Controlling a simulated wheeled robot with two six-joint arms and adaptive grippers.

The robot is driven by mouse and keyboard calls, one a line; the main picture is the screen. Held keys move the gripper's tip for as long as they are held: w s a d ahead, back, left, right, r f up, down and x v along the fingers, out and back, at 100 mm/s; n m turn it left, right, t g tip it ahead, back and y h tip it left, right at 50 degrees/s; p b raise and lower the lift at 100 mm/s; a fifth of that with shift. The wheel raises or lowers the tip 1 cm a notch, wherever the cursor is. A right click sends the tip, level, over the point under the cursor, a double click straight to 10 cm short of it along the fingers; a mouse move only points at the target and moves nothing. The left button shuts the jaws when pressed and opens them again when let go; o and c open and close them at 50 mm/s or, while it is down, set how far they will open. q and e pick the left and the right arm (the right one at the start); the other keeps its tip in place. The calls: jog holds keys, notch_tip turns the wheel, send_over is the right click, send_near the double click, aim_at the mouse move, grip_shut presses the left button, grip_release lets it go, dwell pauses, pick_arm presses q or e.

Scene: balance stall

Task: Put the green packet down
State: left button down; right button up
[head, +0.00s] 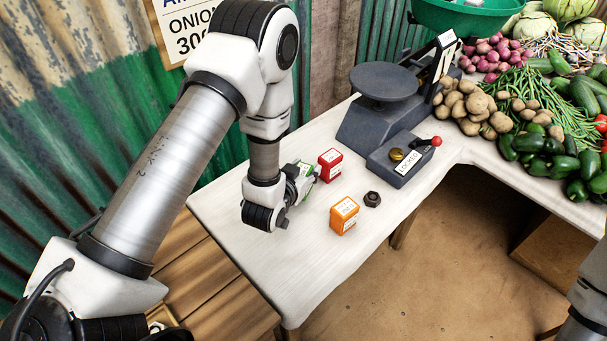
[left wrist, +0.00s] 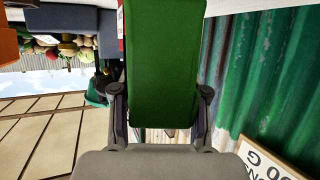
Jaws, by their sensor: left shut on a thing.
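My left gripper (head: 299,182) is shut on the green packet (left wrist: 163,60), low over the left part of the white table (head: 238,220). In the left wrist view the two fingers (left wrist: 161,108) grip the packet's sides, and its green face fills the upper middle. In the head view the gripper and wrist hide most of the packet; I cannot tell whether it touches the table. A red packet (head: 330,165) stands close to the right of the gripper. An orange packet (head: 344,215) stands nearer the front edge. My right gripper is out of view.
A dark hexagonal weight (head: 372,199) lies right of the orange packet. A dark box (head: 402,160) with a brass knob and red-tipped lever stands behind it, before the scale (head: 384,84). Potatoes (head: 470,103) and other vegetables fill the right. The table's front-left surface is clear.

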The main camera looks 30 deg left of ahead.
pick_arm(q)
jog(key=shift+w+a, duration=0.4)
notch_tip(320, 180, down, 3)
jog(key=shift+w+d+f, duration=0.1)
jog(key=shift+f, duration=0.3)
jog(key=c, duration=0.6)
grip_release()
